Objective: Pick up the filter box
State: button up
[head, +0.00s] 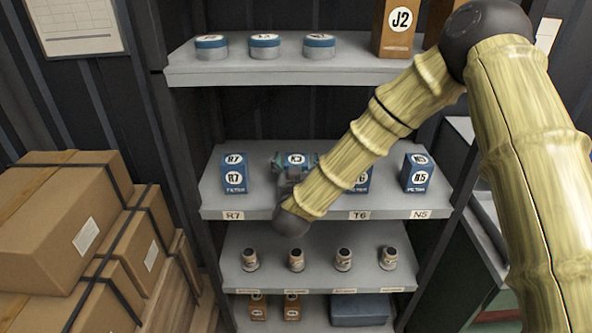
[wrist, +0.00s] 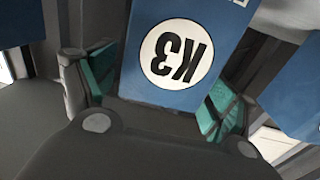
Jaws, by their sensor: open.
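Blue filter boxes stand on the middle shelf. The R7 box (head: 234,178) is at the left, the T6 box (head: 363,180) is partly hidden behind my arm, and the N5 box (head: 416,175) is at the right. The K3 box (head: 295,159) is mostly hidden by my gripper (head: 293,170). In the wrist view the K3 box (wrist: 190,40) fills the middle, its white label upside down. My gripper (wrist: 163,92) is open there, with a green-padded finger on either side of the box. I cannot tell whether the pads touch it.
The middle shelf (head: 275,206) has tags on its front edge. The upper shelf (head: 250,74) holds round blue tins and an orange J2 box (head: 394,28). The lower shelf (head: 320,275) holds several small fittings. Strapped cartons (head: 60,215) stand at the left.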

jog(key=shift+w, duration=0.45)
jog(key=c, duration=1.3)
jog(key=shift+c, duration=0.2)
jog(key=shift+r+b, duration=0.75)
jog(key=shift+r, duration=0.8)
jog(key=s+d+r+b, duration=0.1)
jog(key=s+d+b, duration=0.1)
jog(key=s+d, duration=0.2)
jog(key=s+d+r+b, duration=0.1)
jog(key=s+d, duration=0.3)
jog(key=s, duration=0.5)
jog(key=shift+s+d+b, duration=0.25)
jog(key=shift+d+b, duration=0.15)
jog(key=shift+b, duration=0.2)
